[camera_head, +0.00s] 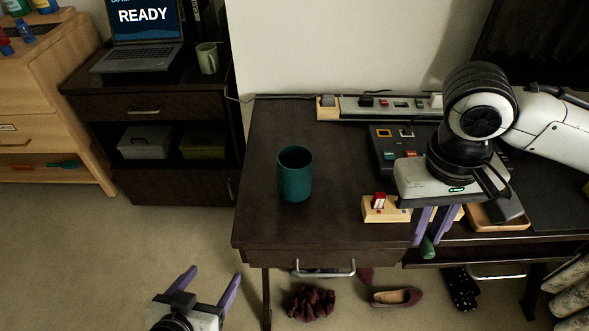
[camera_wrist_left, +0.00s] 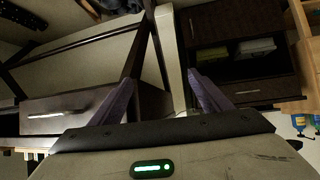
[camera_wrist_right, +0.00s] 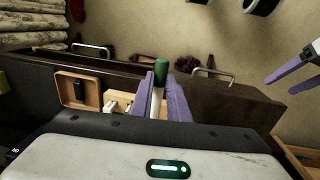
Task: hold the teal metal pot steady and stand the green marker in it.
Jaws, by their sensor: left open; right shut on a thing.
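The teal metal pot (camera_head: 295,174) stands upright on the left part of the dark desk in the head view, its dark opening facing up. My right gripper (camera_head: 426,243) is at the desk's front edge, right of the pot and apart from it. It is shut on the green marker (camera_head: 427,248), whose green end sticks out past the purple fingers; the marker (camera_wrist_right: 161,74) also shows in the right wrist view with a white barrel. My left gripper (camera_head: 208,285) is open and empty, low in front of the desk and left of it. Nothing touches the pot.
A wooden block with a red switch (camera_head: 380,205) sits right of the pot. A dark control box (camera_head: 392,150) and a power strip (camera_head: 380,105) lie behind. A wooden tray (camera_head: 497,215) is at the right. The desk around the pot is clear. Shoes (camera_head: 396,297) and a scrunchie (camera_head: 311,303) lie on the floor.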

